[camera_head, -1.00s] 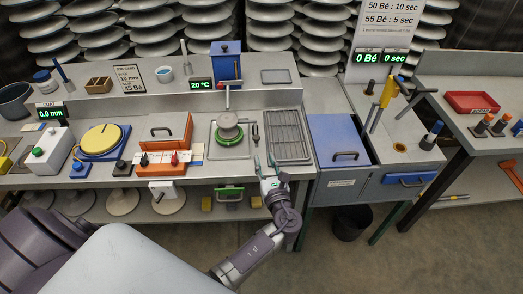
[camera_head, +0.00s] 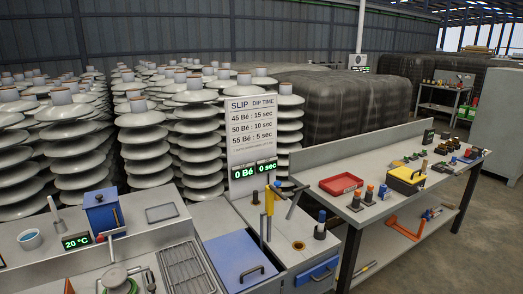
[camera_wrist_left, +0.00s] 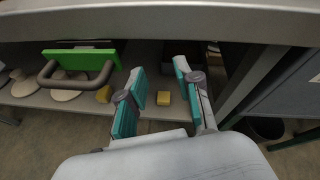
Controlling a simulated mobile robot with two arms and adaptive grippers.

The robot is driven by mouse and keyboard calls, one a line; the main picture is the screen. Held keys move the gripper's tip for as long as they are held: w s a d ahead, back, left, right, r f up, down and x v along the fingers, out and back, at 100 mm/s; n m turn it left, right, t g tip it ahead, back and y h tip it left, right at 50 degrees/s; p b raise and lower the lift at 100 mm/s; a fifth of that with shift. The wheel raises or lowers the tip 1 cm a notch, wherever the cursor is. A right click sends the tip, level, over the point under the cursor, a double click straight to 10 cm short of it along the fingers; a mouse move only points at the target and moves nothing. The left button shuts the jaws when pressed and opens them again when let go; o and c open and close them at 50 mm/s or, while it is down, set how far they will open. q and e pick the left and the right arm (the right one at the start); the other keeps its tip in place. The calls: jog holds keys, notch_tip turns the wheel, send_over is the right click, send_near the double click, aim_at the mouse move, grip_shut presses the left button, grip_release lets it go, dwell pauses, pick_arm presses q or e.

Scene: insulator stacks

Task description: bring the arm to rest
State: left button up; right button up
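My left gripper (camera_wrist_left: 160,92) shows in the left wrist view with its two teal-padded fingers apart and nothing between them. It is in front of and below the edge of the grey bench (camera_wrist_left: 150,22), facing the lower shelf (camera_wrist_left: 60,118). Neither gripper shows in the head view.
A dark bin (camera_wrist_left: 262,127) stands at right. In the head view, a blue lid (camera_head: 238,258), a dip-time sign (camera_head: 252,135), a red tray (camera_head: 341,183) and insulator stacks (camera_head: 195,130) are visible.

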pick_arm(q)
jog(key=s+d+f+n+g+h, duration=0.1)
jog(key=s+f+n+g+h, duration=0.25)
jog(key=s+f, duration=0.65)
jog(key=s+f+n+g+h, duration=0.2)
jog(key=s+f+n, duration=0.2)
jog(key=s+f, duration=0.55)
jog(key=s+f+n+g+h, duration=0.1)
jog(key=s+f+n, duration=0.3)
jog(key=s, duration=0.3)
jog(key=s+f+n+g+h, duration=0.1)
jog(key=s+f+n+g, duration=0.1)
jog(key=s+f+n, duration=0.2)
jog(key=s+f+n+g+h, duration=0.1)
jog(key=s+f+n, duration=0.3)
jog(key=s+n, duration=0.3)
jog(key=s, duration=0.5)
jog(key=shift+f+n, duration=0.15)
jog(key=shift+n, duration=0.2)
jog(key=shift+s+g, duration=0.1)
jog(key=shift+g, duration=0.15)
